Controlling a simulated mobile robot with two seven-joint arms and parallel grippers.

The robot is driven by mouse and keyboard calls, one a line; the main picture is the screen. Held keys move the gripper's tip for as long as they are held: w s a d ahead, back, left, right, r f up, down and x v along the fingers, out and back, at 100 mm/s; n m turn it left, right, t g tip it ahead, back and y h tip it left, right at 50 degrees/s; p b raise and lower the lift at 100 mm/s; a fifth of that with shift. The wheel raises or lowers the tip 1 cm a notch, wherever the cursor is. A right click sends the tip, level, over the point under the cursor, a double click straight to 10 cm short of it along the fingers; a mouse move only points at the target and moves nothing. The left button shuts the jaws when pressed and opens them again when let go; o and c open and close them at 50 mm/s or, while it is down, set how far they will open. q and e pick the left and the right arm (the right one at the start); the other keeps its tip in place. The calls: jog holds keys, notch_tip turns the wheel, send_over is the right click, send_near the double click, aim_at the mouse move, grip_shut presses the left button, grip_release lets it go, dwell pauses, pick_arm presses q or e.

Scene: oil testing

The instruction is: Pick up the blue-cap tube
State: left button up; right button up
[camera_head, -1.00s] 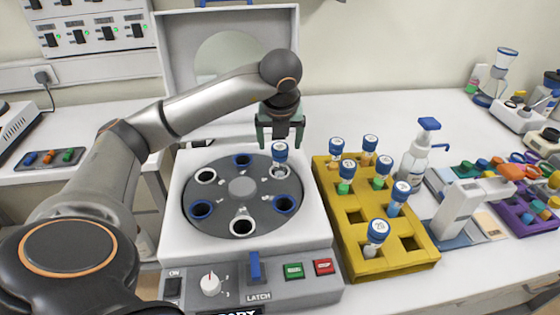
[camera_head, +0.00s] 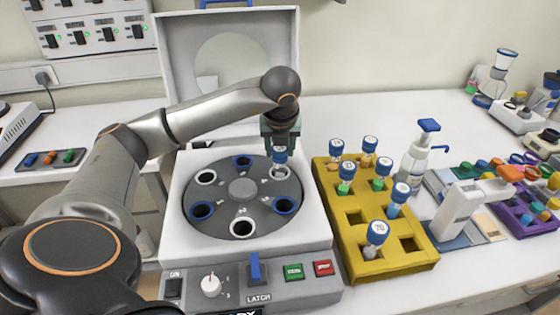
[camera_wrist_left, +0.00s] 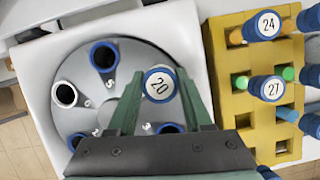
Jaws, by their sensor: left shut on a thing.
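The blue-cap tube (camera_head: 280,156) stands in a white-rimmed slot at the upper right of the grey centrifuge rotor (camera_head: 243,212). Its cap, marked 20, shows in the left wrist view (camera_wrist_left: 159,84). My left gripper (camera_head: 280,150) points down over this tube, its green fingers on either side of the cap. In the left wrist view the left gripper (camera_wrist_left: 160,100) is shut on the cap. The tube's lower part is hidden in the slot. My right gripper is not in view.
A yellow rack (camera_head: 394,262) with several blue-cap tubes stands right of the centrifuge. The open centrifuge lid (camera_head: 182,75) rises behind the arm. A pump bottle (camera_head: 414,158) stands behind the rack. The other rotor slots look empty.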

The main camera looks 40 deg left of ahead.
pick_arm(q)
grip_shut()
